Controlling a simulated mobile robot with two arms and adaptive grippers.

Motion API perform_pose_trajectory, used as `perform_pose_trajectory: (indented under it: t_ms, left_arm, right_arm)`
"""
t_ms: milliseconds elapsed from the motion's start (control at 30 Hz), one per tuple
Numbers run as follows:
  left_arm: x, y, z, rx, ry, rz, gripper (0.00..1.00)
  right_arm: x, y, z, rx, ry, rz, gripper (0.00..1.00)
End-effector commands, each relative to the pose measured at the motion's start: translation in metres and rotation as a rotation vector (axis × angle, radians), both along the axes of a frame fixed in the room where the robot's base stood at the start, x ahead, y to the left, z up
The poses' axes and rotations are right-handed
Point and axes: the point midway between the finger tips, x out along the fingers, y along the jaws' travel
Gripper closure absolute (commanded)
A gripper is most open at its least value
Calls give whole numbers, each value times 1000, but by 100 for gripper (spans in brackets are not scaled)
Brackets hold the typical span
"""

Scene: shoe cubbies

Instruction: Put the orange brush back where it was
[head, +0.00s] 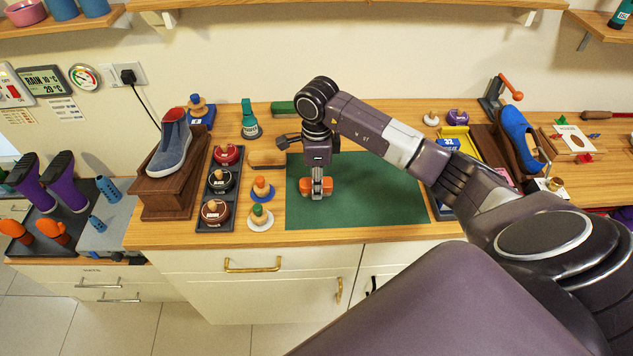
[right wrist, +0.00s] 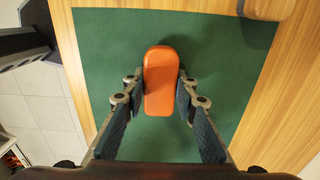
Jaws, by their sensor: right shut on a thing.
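The orange brush (head: 305,187) is over the left part of the green mat (head: 385,207) in the head view. My right gripper (head: 318,186) points down and is shut on it. In the right wrist view the brush (right wrist: 160,72) is upright in the picture between the two fingers of the gripper (right wrist: 160,88), with the green mat (right wrist: 105,45) behind it. I cannot tell whether the brush touches the mat or is held just above it. My left gripper is not in view.
A wooden brush (head: 266,158) and a green brush (head: 283,107) lie left of and behind the mat. A tray (head: 206,228) of polish tins, two small knobbed daubers and a shoe stand (head: 166,200) are farther left. A blue shoe (head: 520,140) stands at right. The mat's right part is clear.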

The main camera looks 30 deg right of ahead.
Motion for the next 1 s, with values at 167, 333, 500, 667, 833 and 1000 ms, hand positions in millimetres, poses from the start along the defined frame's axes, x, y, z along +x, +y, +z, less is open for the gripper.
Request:
perform_pose_trajectory:
  t_ms: [167,333,500,667,833,1000]
  left_arm:
    - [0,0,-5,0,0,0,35]
    - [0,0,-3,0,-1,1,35]
    - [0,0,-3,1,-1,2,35]
    - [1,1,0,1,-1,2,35]
    - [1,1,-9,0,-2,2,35]
    - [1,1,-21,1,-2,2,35]
  right_arm:
    - [0,0,-5,0,0,0,96]
    - [0,0,-3,1,1,0,56]
    - [0,0,-3,1,1,0,56]
    - [0,0,1,1,1,0,56]
    - [2,-1,20,-1,-6,1,56]
    - [1,-1,58,-1,-6,0,56]
